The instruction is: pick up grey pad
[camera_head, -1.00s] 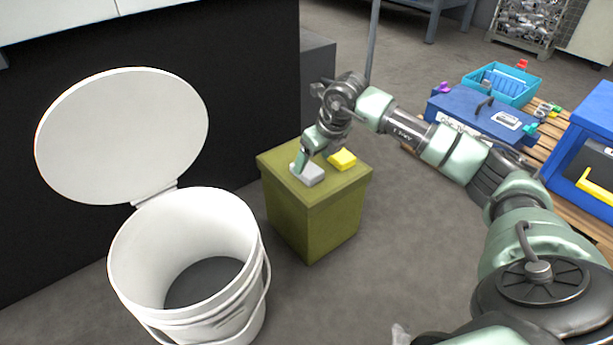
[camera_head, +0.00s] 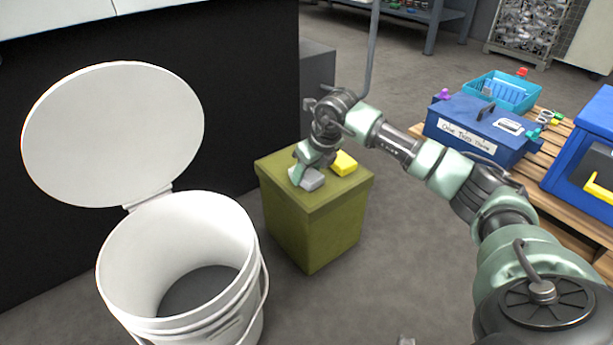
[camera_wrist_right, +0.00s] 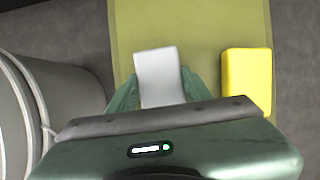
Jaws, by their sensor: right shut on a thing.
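The grey pad (camera_head: 313,181) is a small light block at the top of the olive-green box (camera_head: 318,225), near its front left part. My right gripper (camera_head: 301,172) reaches down over the box and is shut on the grey pad. In the right wrist view the pad (camera_wrist_right: 160,75) sits between the two green fingers (camera_wrist_right: 160,92). I cannot tell whether the pad still touches the box top. My left gripper is not in view.
A yellow block (camera_head: 343,163) lies beside the pad on the box. An open white bucket (camera_head: 185,265) with a raised lid (camera_head: 112,135) stands to the left. A blue toolbox (camera_head: 475,130) and a teal basket (camera_head: 503,92) sit on a pallet at right.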

